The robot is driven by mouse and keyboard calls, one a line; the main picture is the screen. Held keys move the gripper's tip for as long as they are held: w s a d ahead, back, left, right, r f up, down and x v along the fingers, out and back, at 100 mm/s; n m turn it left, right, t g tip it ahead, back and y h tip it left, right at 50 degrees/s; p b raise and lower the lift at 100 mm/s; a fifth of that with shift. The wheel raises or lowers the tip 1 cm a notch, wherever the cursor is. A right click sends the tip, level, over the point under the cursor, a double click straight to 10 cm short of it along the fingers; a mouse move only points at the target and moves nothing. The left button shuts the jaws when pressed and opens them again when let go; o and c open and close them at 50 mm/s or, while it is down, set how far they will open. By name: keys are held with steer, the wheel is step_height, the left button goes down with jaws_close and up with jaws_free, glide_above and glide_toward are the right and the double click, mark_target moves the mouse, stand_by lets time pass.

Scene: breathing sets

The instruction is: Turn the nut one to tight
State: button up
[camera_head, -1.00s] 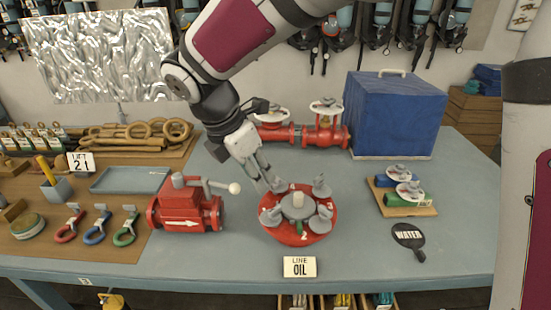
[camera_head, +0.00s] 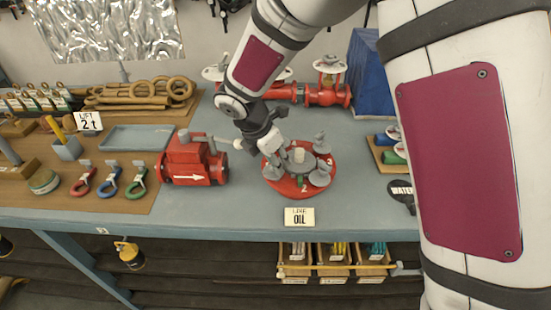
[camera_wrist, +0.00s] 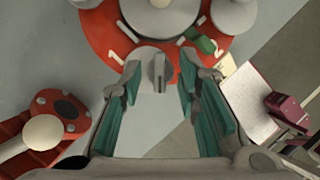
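The red round flange (camera_head: 300,193) lies on the table with grey wing nuts on its rim and a grey hub (camera_head: 299,155) in the middle. In the wrist view, a grey nut (camera_wrist: 158,72) on a round base stands beside the white number 1 on the red rim (camera_wrist: 100,32). My gripper (camera_wrist: 160,78) is open, with one green-padded finger on each side of this nut. Gaps show between the nut's wing and both pads. In the head view my gripper (camera_head: 270,158) is at the flange's left side and partly hides the nut there.
A red valve block (camera_head: 192,165) with a white-knobbed lever (camera_head: 222,142) stands close to the left. A "LINE OIL" card (camera_head: 299,216) stands in front of the flange. Red pipework with handwheels (camera_head: 325,93) is behind.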

steer(key=shift+f, duration=0.15)
jaws_close()
